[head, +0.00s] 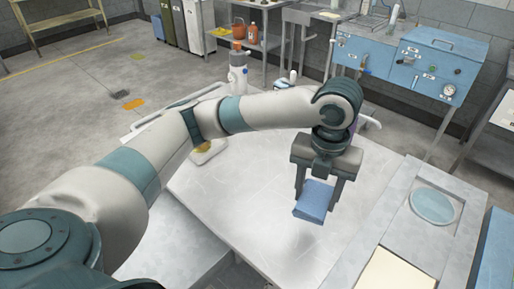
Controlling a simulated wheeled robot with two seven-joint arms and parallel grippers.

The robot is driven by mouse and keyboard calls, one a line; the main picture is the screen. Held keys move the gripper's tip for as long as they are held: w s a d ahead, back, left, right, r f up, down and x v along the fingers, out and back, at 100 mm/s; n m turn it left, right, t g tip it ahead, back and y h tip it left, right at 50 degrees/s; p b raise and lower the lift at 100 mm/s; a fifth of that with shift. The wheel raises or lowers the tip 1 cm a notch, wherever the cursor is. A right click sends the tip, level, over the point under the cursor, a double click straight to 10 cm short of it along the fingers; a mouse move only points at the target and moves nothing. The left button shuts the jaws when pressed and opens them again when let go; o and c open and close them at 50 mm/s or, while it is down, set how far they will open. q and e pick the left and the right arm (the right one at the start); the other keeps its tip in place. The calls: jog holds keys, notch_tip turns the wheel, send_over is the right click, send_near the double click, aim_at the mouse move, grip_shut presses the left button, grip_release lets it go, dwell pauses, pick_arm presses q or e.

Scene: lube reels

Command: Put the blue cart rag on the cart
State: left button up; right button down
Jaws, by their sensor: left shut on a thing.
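The blue cart rag (313,202) is a folded blue block. My left gripper (318,190) points down and is shut on it. The rag hangs tilted between the fingers over a pale grey top (240,205), which looks like the cart. A gap seems to show between the rag and the top, but its height is hard to judge. My left arm crosses the view and hides part of the top's far side. My right gripper is not in view.
At right, a grey surface (405,232) holds a round blue dish (433,205) and a cream sheet (395,272). A blue cabinet (432,62) stands behind. The top's near middle is clear.

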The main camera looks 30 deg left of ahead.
pick_arm(q)
jog(key=m, duration=0.3)
jog(key=shift+w+d+r+m, duration=0.1)
jog(key=shift+d+r+m, duration=0.2)
jog(key=shift+d, duration=0.05)
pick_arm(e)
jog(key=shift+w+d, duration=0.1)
